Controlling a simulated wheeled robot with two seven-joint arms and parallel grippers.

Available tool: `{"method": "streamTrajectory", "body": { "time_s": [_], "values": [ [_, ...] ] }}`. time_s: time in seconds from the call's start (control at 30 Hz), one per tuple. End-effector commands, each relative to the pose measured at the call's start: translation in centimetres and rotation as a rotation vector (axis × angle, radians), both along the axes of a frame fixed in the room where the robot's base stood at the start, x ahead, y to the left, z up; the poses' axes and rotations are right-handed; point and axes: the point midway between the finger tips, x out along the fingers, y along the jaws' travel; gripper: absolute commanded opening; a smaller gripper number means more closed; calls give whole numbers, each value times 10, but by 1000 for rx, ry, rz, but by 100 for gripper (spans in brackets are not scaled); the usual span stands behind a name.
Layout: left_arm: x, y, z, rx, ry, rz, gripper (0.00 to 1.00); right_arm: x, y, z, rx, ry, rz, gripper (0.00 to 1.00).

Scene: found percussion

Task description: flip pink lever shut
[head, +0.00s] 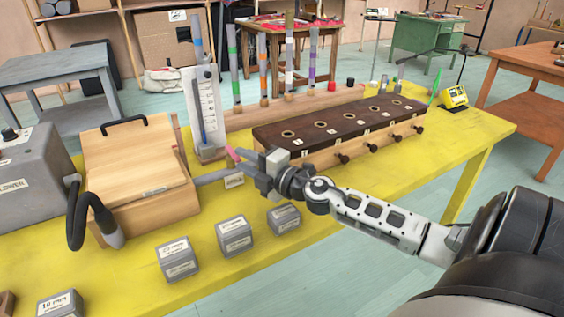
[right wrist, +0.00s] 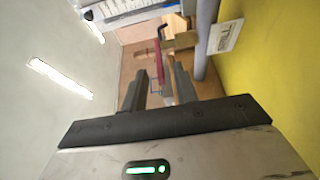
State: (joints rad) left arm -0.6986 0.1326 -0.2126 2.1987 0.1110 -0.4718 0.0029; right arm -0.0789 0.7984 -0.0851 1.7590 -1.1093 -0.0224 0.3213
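The pink lever (head: 233,153) shows in the head view as a short pink bar, tilted, above the grey pipe (head: 212,175) near the wooden box. In the right wrist view the lever (right wrist: 159,62) is a long reddish bar pointing toward the gap between the fingers. My right gripper (head: 248,164) is at the lever's right end in the head view. In the right wrist view its fingers (right wrist: 160,88) stand apart, with the lever's near end at or just beyond their tips; I cannot tell whether they touch it. My left gripper is not in view.
A white gauge board (head: 206,108) stands just behind the lever. The dark-topped wooden box (head: 340,122) with several knobs lies right. Grey labelled blocks (head: 234,236) sit in front on the yellow table (head: 330,215). A wooden bellows-like box (head: 140,180) is left.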

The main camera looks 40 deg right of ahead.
Motion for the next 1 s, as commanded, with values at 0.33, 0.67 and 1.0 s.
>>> {"method": "streamTrajectory", "body": {
  "time_s": [0.33,0.67,1.0],
  "values": [
    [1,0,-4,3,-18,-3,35,-68,-11,-4,4,5,-2,29],
    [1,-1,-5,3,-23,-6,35,-117,-20,-2,2,2,-1,29],
    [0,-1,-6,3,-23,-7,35,-125,-22,0,-1,0,0,29]
  ]
}}
